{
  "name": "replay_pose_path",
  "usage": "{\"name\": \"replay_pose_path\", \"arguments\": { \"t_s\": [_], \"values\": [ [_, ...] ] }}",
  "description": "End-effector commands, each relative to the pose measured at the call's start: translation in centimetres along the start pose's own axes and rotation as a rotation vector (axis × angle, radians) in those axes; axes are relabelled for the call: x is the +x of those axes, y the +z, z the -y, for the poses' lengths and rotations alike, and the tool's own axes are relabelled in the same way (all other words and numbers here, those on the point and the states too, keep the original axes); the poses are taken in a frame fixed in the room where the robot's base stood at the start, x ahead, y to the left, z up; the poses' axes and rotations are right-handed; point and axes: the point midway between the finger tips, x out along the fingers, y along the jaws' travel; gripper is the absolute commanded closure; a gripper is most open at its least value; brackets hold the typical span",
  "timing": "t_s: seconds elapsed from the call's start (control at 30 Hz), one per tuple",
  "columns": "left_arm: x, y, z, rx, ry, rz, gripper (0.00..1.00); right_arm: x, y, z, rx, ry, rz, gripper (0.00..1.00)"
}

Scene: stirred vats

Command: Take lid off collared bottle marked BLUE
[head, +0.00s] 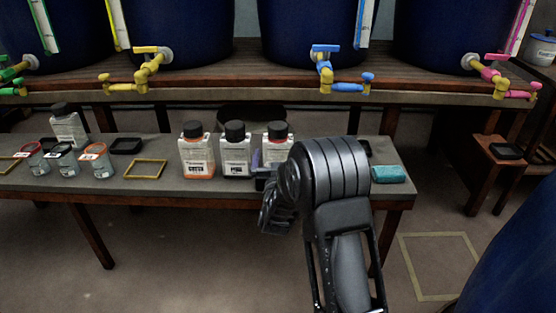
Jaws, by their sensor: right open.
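Three white bottles with dark lids stand in a row on the low table: a left one (198,158) with an orange lower part, a middle one (236,160), and a right one (277,149). The left and right ones show reddish rings by their lids. Another lidded bottle (68,128) stands at the table's far left. The labels are too small to read surely, so I cannot tell which is marked BLUE. My right gripper (264,188) is open in front of the right bottle and hides its lower part. I cannot tell whether they touch. My left gripper is out of view.
Several small jars (66,160), a yellow square frame (146,169) and a black tray (127,145) lie on the left of the table. A teal cloth (389,174) lies at the right end. Blue vats (185,30) with coloured taps stand on a bench behind.

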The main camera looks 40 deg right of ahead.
Motion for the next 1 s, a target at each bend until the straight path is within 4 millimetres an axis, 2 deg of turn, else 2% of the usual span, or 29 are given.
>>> {"name": "replay_pose_path", "arguments": {
  "t_s": [0.1,0.67,1.0],
  "values": [
    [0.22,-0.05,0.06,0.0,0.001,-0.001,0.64,0.68,0.01,-0.02,-0.001,0.0,0.0,0.0],
    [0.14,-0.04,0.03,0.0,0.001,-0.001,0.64,0.65,-0.08,-0.01,0.0,0.0,0.0,0.0],
    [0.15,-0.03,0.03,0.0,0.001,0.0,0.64,0.65,-0.08,0.0,0.0,0.0,0.0,0.27]
  ]
}}
